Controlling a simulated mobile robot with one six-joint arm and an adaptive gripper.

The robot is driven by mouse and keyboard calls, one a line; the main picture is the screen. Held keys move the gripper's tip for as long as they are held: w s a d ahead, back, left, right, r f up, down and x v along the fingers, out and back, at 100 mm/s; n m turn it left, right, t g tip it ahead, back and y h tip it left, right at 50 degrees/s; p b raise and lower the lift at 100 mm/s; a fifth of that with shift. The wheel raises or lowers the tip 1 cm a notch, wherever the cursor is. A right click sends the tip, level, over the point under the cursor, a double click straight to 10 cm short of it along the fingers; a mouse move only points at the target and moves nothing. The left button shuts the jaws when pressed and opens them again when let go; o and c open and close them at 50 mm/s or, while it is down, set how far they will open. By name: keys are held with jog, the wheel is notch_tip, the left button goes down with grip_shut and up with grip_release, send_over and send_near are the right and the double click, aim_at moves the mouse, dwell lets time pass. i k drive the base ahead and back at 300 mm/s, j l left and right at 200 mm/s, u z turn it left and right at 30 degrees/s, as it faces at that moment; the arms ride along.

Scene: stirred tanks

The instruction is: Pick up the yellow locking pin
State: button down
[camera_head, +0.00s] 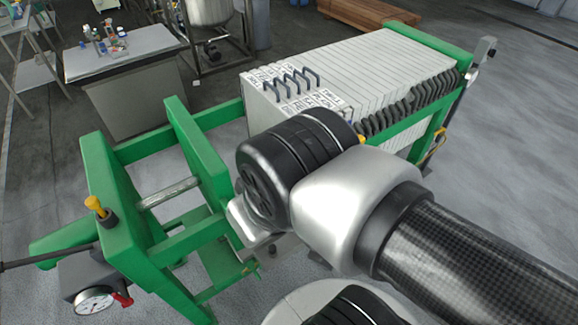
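My arm crosses the right and middle of the view, with a black joint and silver housing over the frame's middle. My gripper's fingers do not show. A small yellow piece (361,139) is partly hidden behind my arm.
A stack of white plates (370,65) with dark handles fills the press behind my arm. A metal rod (168,193) spans the frame. A table (125,50) and a steel tank (207,10) stand behind.

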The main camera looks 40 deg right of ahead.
aim_at(93, 202)
jog(key=i+j, duration=0.15)
jog(key=j, duration=0.2)
jog(key=i+j, duration=0.1)
jog(key=j, duration=0.25)
jog(key=i+j+z, duration=0.1)
jog(key=j, duration=0.25)
jog(key=i+j, duration=0.15)
jog(key=j, duration=0.2)
